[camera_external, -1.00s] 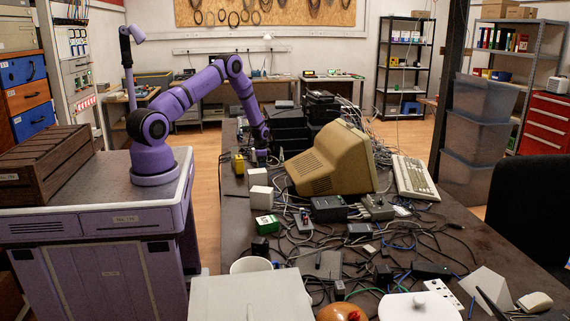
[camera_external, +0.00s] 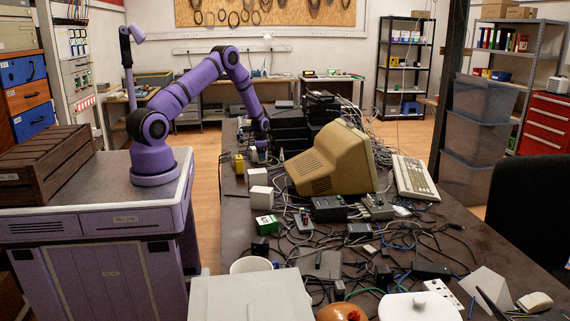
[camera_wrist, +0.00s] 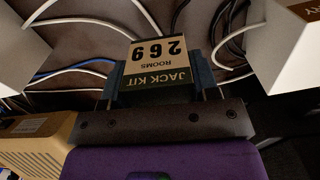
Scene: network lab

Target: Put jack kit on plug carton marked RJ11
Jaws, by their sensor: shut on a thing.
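The jack kit, a dark green and cream box printed "JACK KIT ROOMS 269" (camera_wrist: 160,62), sits between my gripper's fingers (camera_wrist: 158,92) in the wrist view. The lettering is upside down there. In the external view my gripper (camera_external: 261,146) points down over the far left part of the table, and the kit is too small to make out. Two white boxes stand nearer the camera (camera_external: 258,177) (camera_external: 260,195). I cannot read RJ11 on any carton, so I cannot tell which is the plug carton.
A yellow carton (camera_external: 238,164) stands left of my gripper; black trays (camera_external: 291,135) stand right of it. A green and white box (camera_external: 266,225), a beige monitor (camera_external: 333,160) and many cables crowd the dark table (camera_external: 236,215). Its left edge strip is mostly bare.

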